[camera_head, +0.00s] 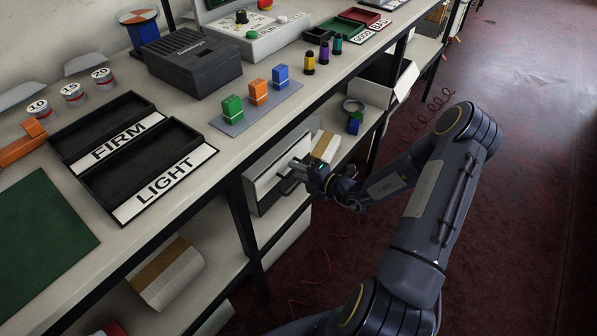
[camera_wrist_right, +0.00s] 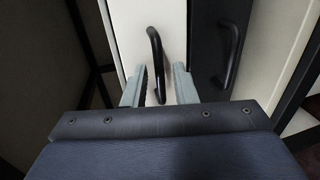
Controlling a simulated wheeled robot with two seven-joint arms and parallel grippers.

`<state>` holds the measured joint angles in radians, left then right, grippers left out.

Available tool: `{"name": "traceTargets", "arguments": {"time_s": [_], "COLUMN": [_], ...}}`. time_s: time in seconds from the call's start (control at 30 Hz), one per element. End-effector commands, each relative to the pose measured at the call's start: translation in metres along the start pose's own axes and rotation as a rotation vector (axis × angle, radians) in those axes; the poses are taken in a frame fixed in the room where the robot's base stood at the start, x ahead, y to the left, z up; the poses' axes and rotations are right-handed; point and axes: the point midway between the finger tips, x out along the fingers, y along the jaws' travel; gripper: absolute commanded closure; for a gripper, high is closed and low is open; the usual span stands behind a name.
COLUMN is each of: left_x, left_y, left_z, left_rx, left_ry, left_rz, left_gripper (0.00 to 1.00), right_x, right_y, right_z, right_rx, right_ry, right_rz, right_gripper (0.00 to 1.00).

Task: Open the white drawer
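The white drawer (camera_head: 268,178) is under the tabletop in the head view, its front seeming flush with its unit. In the right wrist view its white front (camera_wrist_right: 128,22) carries a black bar handle (camera_wrist_right: 155,50). My right gripper (camera_head: 298,168) is at this front and covers the handle in the head view. In the right wrist view the right gripper (camera_wrist_right: 160,82) is open, with one finger on each side of the handle. Whether either finger touches the handle I cannot tell. My left gripper is not in view.
A dark drawer front (camera_wrist_right: 213,45) with its own black handle (camera_wrist_right: 231,55) is beside the white one. A cardboard-coloured box (camera_head: 325,146) is close behind my gripper. Trays and coloured blocks stand on the tabletop (camera_head: 225,150) above. The red floor (camera_head: 520,160) is clear at the right.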

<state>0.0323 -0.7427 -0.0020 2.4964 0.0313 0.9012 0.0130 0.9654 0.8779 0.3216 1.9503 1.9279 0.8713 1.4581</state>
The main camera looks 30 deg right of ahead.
Motion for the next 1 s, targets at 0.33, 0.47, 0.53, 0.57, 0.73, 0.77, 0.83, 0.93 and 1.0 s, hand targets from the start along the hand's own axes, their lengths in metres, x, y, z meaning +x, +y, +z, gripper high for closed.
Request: {"name": "traceTargets", "arguments": {"time_s": [0.33, 0.47, 0.53, 0.57, 0.73, 0.77, 0.83, 0.93, 1.0], "left_x": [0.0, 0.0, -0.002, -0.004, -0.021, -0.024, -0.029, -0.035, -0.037], "left_y": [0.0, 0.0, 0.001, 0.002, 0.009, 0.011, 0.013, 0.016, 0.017], "left_z": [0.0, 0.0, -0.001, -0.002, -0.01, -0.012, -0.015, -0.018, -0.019], "left_rx": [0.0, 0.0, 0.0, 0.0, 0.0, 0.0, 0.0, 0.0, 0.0], "left_ry": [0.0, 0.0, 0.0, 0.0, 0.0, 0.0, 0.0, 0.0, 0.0], "left_rz": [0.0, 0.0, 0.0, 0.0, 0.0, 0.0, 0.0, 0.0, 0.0], "left_gripper": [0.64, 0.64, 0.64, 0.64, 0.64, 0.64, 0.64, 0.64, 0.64], "right_x": [0.0, -0.001, -0.004, -0.008, -0.048, -0.057, -0.078, -0.103, -0.117], "right_y": [0.0, 0.0, 0.0, 0.0, -0.006, -0.008, -0.013, -0.02, -0.024], "right_z": [0.0, 0.0, 0.0, 0.001, 0.002, 0.002, 0.002, 0.002, 0.002], "right_rx": [-0.001, -0.001, 0.0, 0.0, 0.002, 0.002, 0.002, 0.001, 0.0], "right_ry": [0.0, 0.0, -0.001, -0.001, -0.006, -0.006, -0.007, -0.006, -0.005], "right_rz": [0.0, 0.0, -0.001, -0.002, -0.006, -0.007, -0.007, -0.005, -0.004], "right_gripper": [1.0, 1.0, 1.0, 1.0, 1.0, 1.0, 1.0, 1.0, 1.0]}}
